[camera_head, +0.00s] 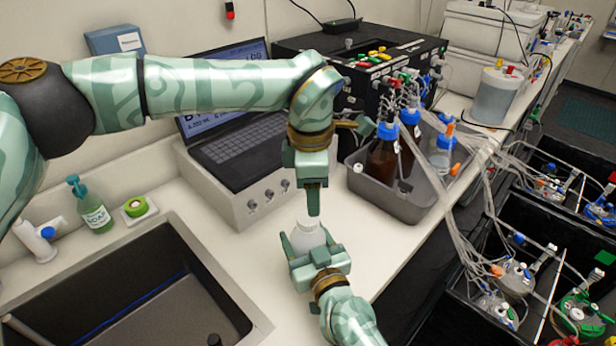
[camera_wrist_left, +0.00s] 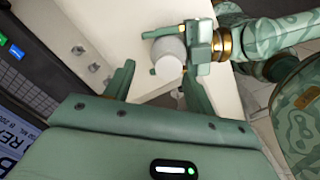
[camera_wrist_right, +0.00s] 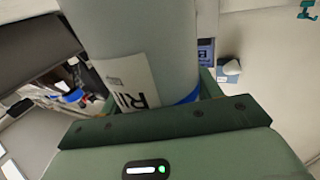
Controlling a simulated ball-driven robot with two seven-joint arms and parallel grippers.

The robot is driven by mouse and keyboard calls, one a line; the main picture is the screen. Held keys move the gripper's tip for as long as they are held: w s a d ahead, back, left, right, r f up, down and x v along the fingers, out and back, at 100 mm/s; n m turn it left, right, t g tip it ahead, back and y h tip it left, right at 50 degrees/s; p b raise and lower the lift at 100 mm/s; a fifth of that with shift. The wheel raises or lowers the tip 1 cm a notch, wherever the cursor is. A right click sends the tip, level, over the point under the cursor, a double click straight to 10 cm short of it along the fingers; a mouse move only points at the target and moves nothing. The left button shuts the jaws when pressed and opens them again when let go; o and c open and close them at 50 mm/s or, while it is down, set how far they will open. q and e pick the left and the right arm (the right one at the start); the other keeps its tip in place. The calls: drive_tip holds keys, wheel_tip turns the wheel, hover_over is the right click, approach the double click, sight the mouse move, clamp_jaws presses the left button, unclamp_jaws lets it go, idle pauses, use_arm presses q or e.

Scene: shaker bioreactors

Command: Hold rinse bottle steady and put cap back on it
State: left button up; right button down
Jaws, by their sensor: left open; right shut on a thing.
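The white rinse bottle (camera_head: 307,237) stands on the counter, between the fingers of my right gripper (camera_head: 308,247), which is shut on it. In the right wrist view the bottle (camera_wrist_right: 145,35) fills the upper middle, with part of its label and a blue band showing. My left gripper (camera_head: 313,208) is open and points down just above the bottle. In the left wrist view the bottle's pale round top (camera_wrist_left: 168,58) lies beyond and between the open fingers. I cannot tell which thing is the cap, or whether it is on the bottle.
A sink (camera_head: 150,236) lies at the left, with a soap bottle (camera_head: 92,208) behind it. A laptop (camera_head: 238,138) stands behind the grippers. A grey tray (camera_head: 405,206) with brown bottles is to the right.

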sight(308, 218)
use_arm(q)
drive_tip(key=n, duration=0.4)
drive_tip(key=r+n, duration=0.1)
drive_tip(key=n, duration=0.1)
drive_tip(key=shift+s+a+n, duration=0.1)
drive_tip(key=shift+s+n, duration=0.05)
drive_tip(key=shift+n, duration=0.25)
drive_tip(key=n, duration=0.6)
drive_tip(key=shift+s+a+r+n, duration=0.1)
drive_tip(key=shift+s+r+n, duration=0.05)
drive_tip(key=shift+r+n, duration=0.15)
drive_tip(key=n, duration=0.6)
drive_tip(key=shift+s+a+r, duration=0.1)
drive_tip(key=shift+s+r, duration=0.05)
drive_tip(key=shift+r, duration=0.25)
drive_tip(key=n, duration=0.4)
drive_tip(key=shift+s+a+r+n+g, duration=0.1)
drive_tip(key=shift+r+n+g, duration=0.15)
drive_tip(key=shift+n+g, duration=0.05)
drive_tip(key=n, duration=0.3)
drive_tip(key=shift+s+r, duration=0.1)
drive_tip(key=shift+r, duration=0.05)
drive_tip(key=shift+f, duration=4)
